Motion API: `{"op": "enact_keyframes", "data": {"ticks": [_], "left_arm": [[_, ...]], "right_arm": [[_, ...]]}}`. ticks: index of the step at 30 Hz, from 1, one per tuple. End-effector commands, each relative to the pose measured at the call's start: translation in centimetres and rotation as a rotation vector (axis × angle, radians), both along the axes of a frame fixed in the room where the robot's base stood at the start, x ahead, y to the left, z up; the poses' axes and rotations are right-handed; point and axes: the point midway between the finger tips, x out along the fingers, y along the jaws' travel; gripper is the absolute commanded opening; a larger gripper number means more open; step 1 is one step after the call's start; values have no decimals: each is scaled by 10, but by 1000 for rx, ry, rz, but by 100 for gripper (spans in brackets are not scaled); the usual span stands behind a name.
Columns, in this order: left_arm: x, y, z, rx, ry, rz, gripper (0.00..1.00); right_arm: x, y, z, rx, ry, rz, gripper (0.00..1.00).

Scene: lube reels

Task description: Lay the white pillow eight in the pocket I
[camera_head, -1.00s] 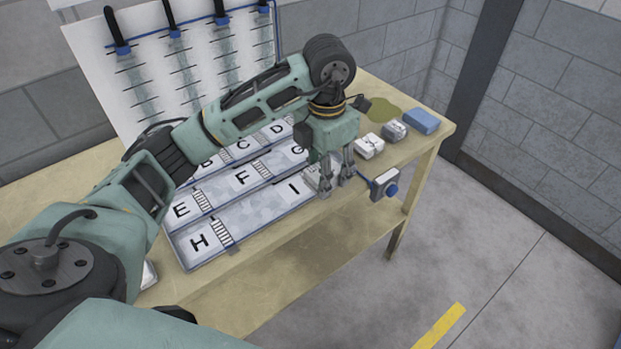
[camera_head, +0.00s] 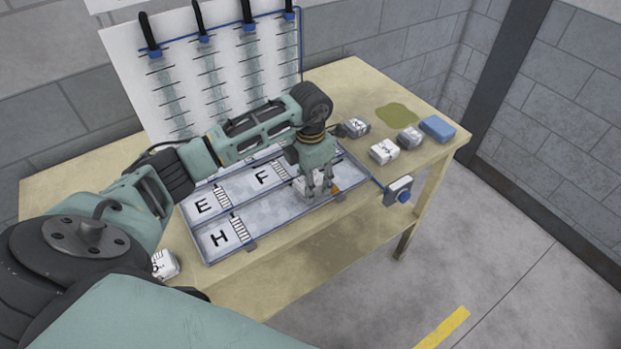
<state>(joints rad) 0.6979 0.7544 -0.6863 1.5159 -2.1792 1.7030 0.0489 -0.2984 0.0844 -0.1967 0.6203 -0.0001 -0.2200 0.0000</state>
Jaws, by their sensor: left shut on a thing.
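My left gripper (camera_head: 318,193) points down over the right part of the front row of the lettered tray (camera_head: 268,232), right of pocket H. It is shut on a small white pillow (camera_head: 301,187), partly hidden between and behind the fingers. The number on this pillow cannot be read. The letter I is hidden by the gripper and pillow; pocket I is the front-row space under them. Whether the pillow touches the tray floor cannot be told. My right gripper is not in view.
A blue block (camera_head: 437,128), green patch (camera_head: 397,115) and small control box (camera_head: 398,189) are at right. A white board (camera_head: 225,75) rises behind.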

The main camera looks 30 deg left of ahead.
Motion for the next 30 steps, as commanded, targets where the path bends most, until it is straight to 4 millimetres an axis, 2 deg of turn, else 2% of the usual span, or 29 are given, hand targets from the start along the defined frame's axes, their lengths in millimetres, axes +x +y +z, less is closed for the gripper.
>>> {"op": "enact_keyframes", "data": {"ticks": [7, 8, 14, 23, 26, 30], "left_arm": [[0, 0, -4, 0, 0, 0, 19], [0, 0, -4, 0, 0, 0, 45], [0, 0, -3, 0, 0, 0, 63], [0, 0, -2, 0, 0, 0, 63], [0, -1, 3, 0, 0, 0, 63], [2, 0, 21, 1, -6, -1, 63]], "right_arm": [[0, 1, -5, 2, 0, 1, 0], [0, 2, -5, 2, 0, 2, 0], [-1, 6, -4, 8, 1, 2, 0], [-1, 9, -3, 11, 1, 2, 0], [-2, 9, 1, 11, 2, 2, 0], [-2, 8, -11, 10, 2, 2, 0]]}}
